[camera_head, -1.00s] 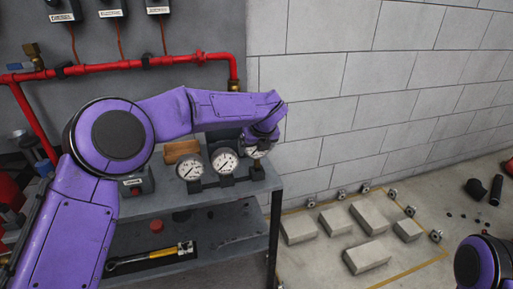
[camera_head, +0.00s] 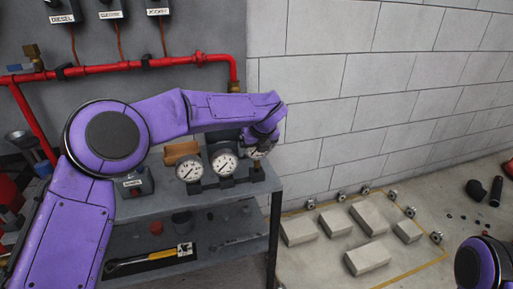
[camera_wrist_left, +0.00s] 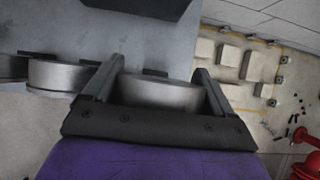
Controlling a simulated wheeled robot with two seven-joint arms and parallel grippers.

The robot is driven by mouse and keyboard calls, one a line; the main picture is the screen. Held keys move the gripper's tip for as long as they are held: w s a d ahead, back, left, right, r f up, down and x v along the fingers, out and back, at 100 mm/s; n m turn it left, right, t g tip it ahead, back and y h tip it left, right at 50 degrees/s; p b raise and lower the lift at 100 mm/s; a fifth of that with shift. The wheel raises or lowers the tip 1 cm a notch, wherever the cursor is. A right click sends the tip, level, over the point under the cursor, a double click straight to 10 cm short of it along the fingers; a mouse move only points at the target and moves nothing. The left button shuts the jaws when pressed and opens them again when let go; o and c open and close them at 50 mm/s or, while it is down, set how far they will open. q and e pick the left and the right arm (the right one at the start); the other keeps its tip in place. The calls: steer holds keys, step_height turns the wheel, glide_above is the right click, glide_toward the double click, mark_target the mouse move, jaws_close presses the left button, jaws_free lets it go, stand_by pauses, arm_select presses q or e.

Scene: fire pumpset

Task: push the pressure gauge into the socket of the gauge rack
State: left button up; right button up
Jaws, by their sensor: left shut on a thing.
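The gauge rack (camera_head: 227,183) stands on the top of a grey metal shelf unit, near its front right corner. Two white-faced gauges, a left one (camera_head: 189,170) and a middle one (camera_head: 224,161), sit upright in it. The pressure gauge (camera_head: 257,153) is at the rack's right end, partly hidden by my left gripper (camera_head: 262,142). In the left wrist view the fingers (camera_wrist_left: 156,88) are shut on both sides of the gauge's round metal body (camera_wrist_left: 160,92). Whether its stem is fully in the socket is hidden. Of my right arm only a purple part shows at lower right; its gripper is out of view.
A red pipe (camera_head: 130,67) runs along the wall behind. Concrete blocks (camera_head: 367,257) lie on the floor at right.

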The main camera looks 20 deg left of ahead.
mark_target(256, 157)
arm_select(q)
steer(key=shift+f+b, duration=1.45)
steer(key=shift+f, duration=0.4)
steer(key=o, duration=1.4)
steer(key=v, duration=1)
steer(key=shift+d+r, duration=0.1)
steer(key=shift+r, duration=0.15)
